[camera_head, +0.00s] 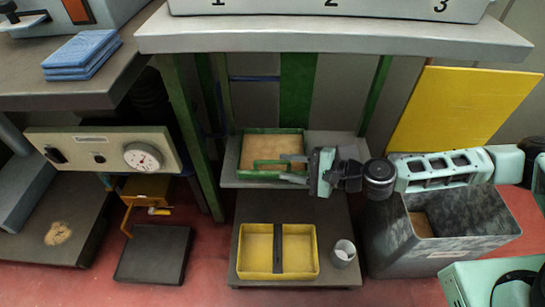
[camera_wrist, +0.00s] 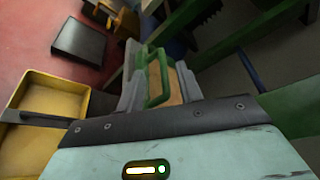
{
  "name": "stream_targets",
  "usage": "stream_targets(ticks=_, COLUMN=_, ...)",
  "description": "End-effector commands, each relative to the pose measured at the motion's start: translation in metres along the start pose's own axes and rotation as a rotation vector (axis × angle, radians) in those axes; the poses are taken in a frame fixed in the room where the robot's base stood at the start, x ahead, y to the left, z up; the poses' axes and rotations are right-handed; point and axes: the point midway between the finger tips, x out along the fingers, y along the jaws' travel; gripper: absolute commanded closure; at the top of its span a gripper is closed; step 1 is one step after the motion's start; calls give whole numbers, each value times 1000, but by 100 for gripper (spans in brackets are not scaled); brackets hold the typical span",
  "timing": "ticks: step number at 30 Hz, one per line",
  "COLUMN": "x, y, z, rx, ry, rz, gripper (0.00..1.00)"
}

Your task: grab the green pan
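The green pan (camera_head: 271,132) is a shallow rectangular tray with a green rim and a tan inside. It sits on a grey shelf under the counter in the head view. Its green handle (camera_wrist: 152,76) shows in the wrist view as a loop in front of the tan inside (camera_wrist: 173,86). My gripper (camera_head: 287,168) reaches in from the right over the pan's near right part. Its two grey fingers are apart, one on each side of the handle in the wrist view. Whether they touch it I cannot tell. My gripper hides part of the pan's near side.
A yellow tray (camera_head: 256,250) with a dark bar across it sits on the lower platform, beside a small whitish cup (camera_head: 343,252). A grey open bin (camera_head: 450,243) stands at the right. Green table legs (camera_head: 186,125) stand left of the shelf, and the counter (camera_head: 330,36) overhangs it.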

Motion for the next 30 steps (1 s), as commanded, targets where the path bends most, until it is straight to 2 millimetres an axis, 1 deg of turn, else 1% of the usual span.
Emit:
stream_targets(ticks=1, x=5, y=1, z=0, rx=-1, ry=-2, rz=1, gripper=64)
stream_targets(ticks=5, x=11, y=0, z=0, rx=0, ry=-1, rz=1, gripper=64)
stream_targets(ticks=7, x=17, y=1, z=-1, rx=-1, ry=-2, rz=1, gripper=64)
stream_targets(ticks=12, x=43, y=0, z=-5, rx=-3, ry=-3, rz=1, gripper=64)
stream_targets(ticks=16, x=57, y=-1, z=-4, rx=0, ry=-2, rz=2, gripper=64)
stream_targets(ticks=19, x=61, y=-2, z=-4, rx=1, ry=0, rz=0, gripper=64)
stream_targets(ticks=25, x=61, y=-3, z=-4, rx=1, ry=0, rz=0, gripper=64)
stream_targets(ticks=26, x=61, y=-3, z=-4, rx=1, ry=0, rz=0, gripper=69)
stream_targets(ticks=27, x=61, y=-2, z=-4, rx=1, ry=0, rz=0, gripper=80)
stream_targets(ticks=29, x=61, y=-2, z=-4, rx=0, ry=0, rz=0, gripper=97)
stream_targets(ticks=30, x=61, y=-2, z=-4, rx=0, ry=0, rz=0, gripper=100)
